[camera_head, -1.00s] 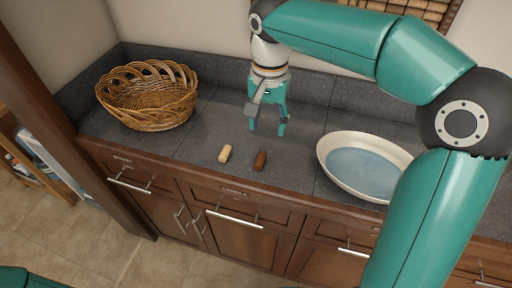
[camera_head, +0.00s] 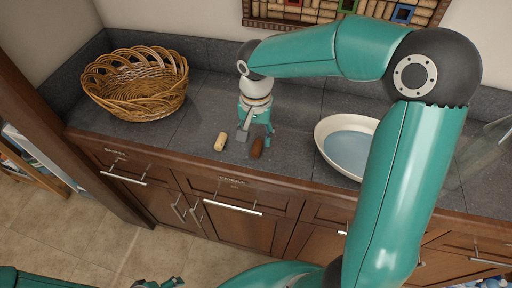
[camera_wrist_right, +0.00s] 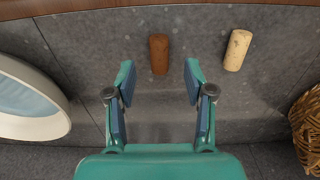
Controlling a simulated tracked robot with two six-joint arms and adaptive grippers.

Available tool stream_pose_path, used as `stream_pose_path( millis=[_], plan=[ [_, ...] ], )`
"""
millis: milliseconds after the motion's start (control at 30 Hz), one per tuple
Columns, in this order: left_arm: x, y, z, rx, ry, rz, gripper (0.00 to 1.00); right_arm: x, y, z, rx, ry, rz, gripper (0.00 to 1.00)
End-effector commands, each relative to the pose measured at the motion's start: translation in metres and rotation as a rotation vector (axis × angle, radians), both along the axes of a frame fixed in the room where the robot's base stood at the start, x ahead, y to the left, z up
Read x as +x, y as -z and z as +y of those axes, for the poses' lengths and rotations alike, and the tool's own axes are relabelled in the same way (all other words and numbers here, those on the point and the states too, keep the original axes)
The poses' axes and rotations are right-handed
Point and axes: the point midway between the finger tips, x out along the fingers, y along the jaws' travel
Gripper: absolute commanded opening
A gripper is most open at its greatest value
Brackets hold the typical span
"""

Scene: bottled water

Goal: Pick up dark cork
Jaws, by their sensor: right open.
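The dark cork (camera_head: 257,149) lies on the grey counter near its front edge. In the right wrist view the dark cork (camera_wrist_right: 159,54) lies ahead of the gap between my right fingertips, roughly centred. My right gripper (camera_head: 256,138) is open and empty, pointing down just above and behind the dark cork; its fingers (camera_wrist_right: 159,72) are spread on either side in the wrist view. I cannot tell its exact height above the counter. Part of my left gripper (camera_head: 160,283) shows at the bottom edge of the head view, mostly cut off.
A light cork (camera_head: 220,142) lies left of the dark one; in the wrist view the light cork (camera_wrist_right: 237,50) is to its right. A wicker basket (camera_head: 135,108) stands at the left and a white oval dish (camera_head: 328,126) at the right. A clear, see-through object (camera_head: 482,155) is far right.

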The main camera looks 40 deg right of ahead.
Motion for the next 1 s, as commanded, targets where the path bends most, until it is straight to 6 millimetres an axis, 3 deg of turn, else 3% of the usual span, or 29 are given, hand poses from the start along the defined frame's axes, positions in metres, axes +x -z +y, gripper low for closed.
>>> stream_pose_path(
  millis=[333,633,667,900,1000],
  plan=[
    [0.000,-0.014,0.000,0.000,0.000,0.000,0.72,0.003,0.043,-0.007,0.000,-0.001,0.006,0.53],
    [0.000,-0.013,0.000,0.000,0.000,0.000,0.72,0.003,0.050,-0.007,0.000,0.001,0.001,0.53],
    [0.000,-0.013,0.000,0.000,0.000,0.000,0.72,0.003,0.050,-0.007,0.000,0.001,0.001,0.51],
    [0.000,-0.013,0.000,0.000,0.000,0.000,0.72,0.003,0.049,-0.007,0.000,0.001,0.001,0.12],
    [0.000,-0.013,0.000,0.000,0.000,0.000,0.72,0.003,0.049,-0.007,0.000,0.000,0.001,0.11]
  ],
)
